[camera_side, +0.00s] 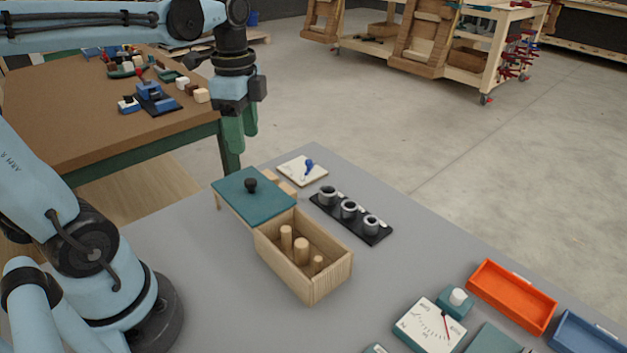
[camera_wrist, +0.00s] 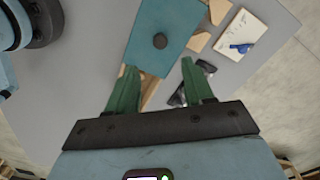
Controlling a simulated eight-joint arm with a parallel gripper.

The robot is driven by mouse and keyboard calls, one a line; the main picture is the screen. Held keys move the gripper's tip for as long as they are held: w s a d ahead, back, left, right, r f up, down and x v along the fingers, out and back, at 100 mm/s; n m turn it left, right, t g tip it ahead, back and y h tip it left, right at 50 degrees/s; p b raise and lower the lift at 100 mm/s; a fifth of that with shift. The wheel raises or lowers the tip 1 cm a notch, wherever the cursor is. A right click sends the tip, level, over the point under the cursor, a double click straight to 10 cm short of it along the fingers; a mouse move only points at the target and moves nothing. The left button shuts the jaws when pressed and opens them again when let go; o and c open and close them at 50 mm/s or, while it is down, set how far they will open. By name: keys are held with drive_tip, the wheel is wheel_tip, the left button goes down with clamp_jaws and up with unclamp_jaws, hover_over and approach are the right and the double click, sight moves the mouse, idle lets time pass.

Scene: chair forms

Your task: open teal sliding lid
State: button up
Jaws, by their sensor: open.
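The teal sliding lid (camera_side: 254,195) with a dark round knob (camera_side: 251,185) sits at the far-left end of a wooden box (camera_side: 303,256). The near part of the box is uncovered and shows several wooden pegs (camera_side: 302,248) standing inside. In the wrist view the lid (camera_wrist: 178,28) and its knob (camera_wrist: 160,41) lie ahead of the fingers. My gripper (camera_side: 238,135) is above and behind the lid, pointing down, apart from it. In the wrist view its green fingers (camera_wrist: 160,78) are spread with nothing between them touching. Part of the box is hidden behind the fingers there.
A black rack with metal rings (camera_side: 349,210) stands right of the box. A white tile with a blue item (camera_side: 302,170) and small wooden blocks lie behind. The grey table left of the box is clear.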

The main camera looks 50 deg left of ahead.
drive_tip(key=shift+r, duration=1.4)
drive_tip(key=d+f+n+t, duration=0.2)
drive_tip(key=n, duration=0.1)
drive_tip(key=d+f+n+t, duration=0.2)
drive_tip(key=d+n, duration=0.1)
drive_tip(key=d+f+n+t, duration=0.2)
drive_tip(key=f+n, duration=0.1)
drive_tip(key=shift+w+d+n, duration=0.1)
drive_tip(key=shift+d+n, duration=0.1)
drive_tip(key=shift+n, duration=0.1)
drive_tip(key=shift+d+f+n+t, duration=0.25)
drive_tip(key=shift+d+n+t, duration=0.1)
drive_tip(key=shift+n+t, duration=0.25)
